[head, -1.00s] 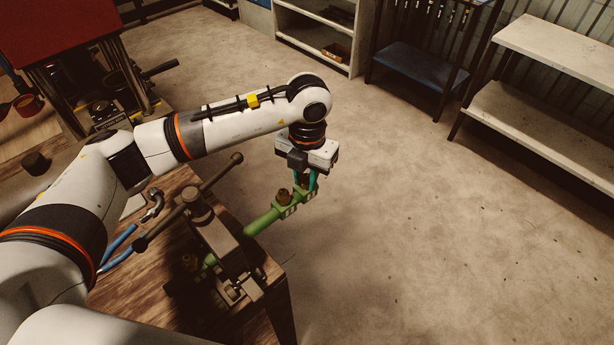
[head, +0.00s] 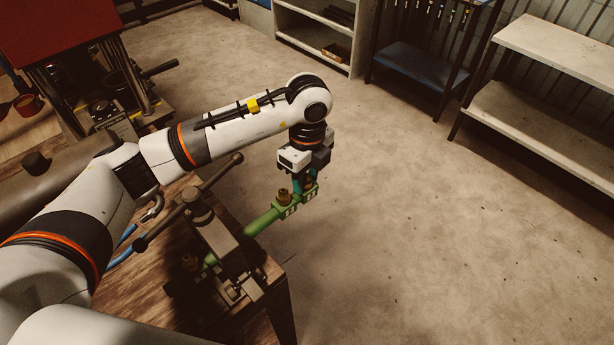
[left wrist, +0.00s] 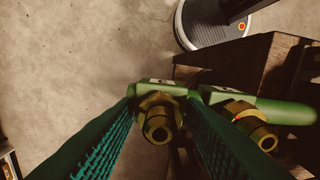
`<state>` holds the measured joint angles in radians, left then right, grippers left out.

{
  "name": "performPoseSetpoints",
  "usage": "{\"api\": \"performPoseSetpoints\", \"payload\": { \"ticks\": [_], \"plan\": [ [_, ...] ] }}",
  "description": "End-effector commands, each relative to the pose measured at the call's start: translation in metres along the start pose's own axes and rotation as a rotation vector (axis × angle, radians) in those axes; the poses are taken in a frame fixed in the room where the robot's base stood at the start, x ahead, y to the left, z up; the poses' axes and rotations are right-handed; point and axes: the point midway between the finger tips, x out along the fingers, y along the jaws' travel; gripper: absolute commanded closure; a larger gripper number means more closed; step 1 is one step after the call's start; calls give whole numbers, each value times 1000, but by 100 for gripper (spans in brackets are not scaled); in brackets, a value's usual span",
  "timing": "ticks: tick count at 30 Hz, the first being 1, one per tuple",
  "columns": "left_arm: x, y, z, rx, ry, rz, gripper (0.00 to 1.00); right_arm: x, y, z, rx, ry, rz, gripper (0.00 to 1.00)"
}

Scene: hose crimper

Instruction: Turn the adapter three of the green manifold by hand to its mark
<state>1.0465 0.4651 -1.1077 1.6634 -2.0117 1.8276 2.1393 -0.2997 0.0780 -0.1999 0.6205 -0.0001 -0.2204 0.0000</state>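The green manifold (head: 262,222) is held in a dark vise (head: 222,245) and sticks out past the table corner. My left gripper (head: 303,186) points down over the outer end. In the left wrist view its teal fingers (left wrist: 160,108) stand on either side of the end adapter, with what looks like a narrow gap each side. My right gripper is out of view.
The vise's long handle (head: 215,175) rises close to my left forearm. A red-topped press (head: 60,35) stands at the back left. Open concrete floor (head: 420,220) lies to the right, with shelves behind.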

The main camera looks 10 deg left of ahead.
Motion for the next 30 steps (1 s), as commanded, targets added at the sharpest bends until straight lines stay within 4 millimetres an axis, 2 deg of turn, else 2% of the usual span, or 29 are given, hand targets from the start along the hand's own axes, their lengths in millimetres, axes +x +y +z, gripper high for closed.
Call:
{"api": "performPoseSetpoints", "payload": {
  "ticks": [10,22,30],
  "plan": [
    [-3,0,0,2,0,1,61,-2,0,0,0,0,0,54],
    [-47,0,0,2,0,2,61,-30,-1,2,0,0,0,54],
    [-50,0,0,2,0,0,61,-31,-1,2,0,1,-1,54]
  ]
}}
